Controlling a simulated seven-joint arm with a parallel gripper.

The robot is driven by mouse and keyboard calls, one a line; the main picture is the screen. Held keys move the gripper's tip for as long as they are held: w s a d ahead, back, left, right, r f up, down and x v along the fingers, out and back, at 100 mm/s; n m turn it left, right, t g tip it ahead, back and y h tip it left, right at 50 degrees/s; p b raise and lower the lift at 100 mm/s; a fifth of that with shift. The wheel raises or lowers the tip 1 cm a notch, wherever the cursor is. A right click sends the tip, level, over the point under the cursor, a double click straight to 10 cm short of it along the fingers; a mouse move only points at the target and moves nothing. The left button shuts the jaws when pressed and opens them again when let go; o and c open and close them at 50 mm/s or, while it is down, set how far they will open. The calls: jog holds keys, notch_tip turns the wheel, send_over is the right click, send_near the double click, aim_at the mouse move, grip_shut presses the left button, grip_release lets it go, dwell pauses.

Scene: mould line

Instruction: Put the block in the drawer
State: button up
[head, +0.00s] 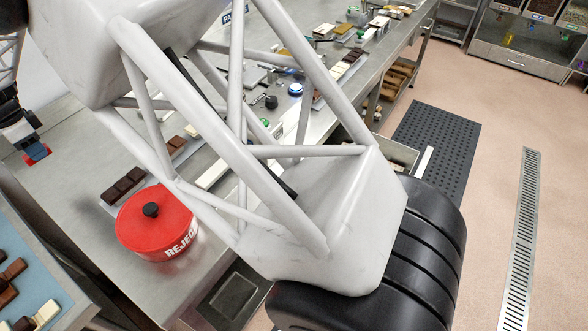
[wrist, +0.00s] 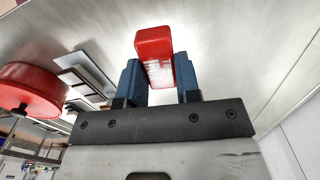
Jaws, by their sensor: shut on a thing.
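The red block (wrist: 153,50) sits between the blue fingers of my gripper (wrist: 160,82) in the wrist view. An open, box-like compartment, perhaps the drawer (head: 397,156), shows below the table's right edge. My arm hides part of it, and I cannot tell what is inside.
A red lidded tub (head: 158,222) lettered "REJEC" stands on the steel table (head: 75,155) right of my gripper. Chocolate moulds (head: 124,186) lie behind it. A blue tray (head: 40,270) with chocolate pieces is at bottom left. A black perforated mat (head: 437,140) lies on the floor.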

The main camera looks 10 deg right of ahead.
jog(key=r, duration=0.5)
jog(key=shift+w+d, duration=0.15)
jog(key=shift+d, duration=0.1)
jog(key=w+d+r, duration=0.1)
jog(key=w+d, duration=0.3)
jog(key=d, duration=0.7)
jog(key=w+d+r, duration=0.1)
jog(key=w+d, duration=0.4)
jog(key=d, duration=0.6)
jog(key=s+d+r, duration=0.1)
jog(key=s+d, duration=0.1)
jog(key=d, duration=3.1)
jog(key=s+d+f+n, duration=0.1)
jog(key=s+d+f, duration=0.1)
jog(key=s+d, duration=1)
jog(key=s+d+f, duration=0.1)
jog(key=s+d, duration=0.8)
jog(key=d, duration=0.8)
notch_tip(320, 180, down, 20)
jog(key=shift+s+d+f, duration=0.15)
jog(key=shift+f, duration=0.1)
jog(key=shift+f, duration=0.1)
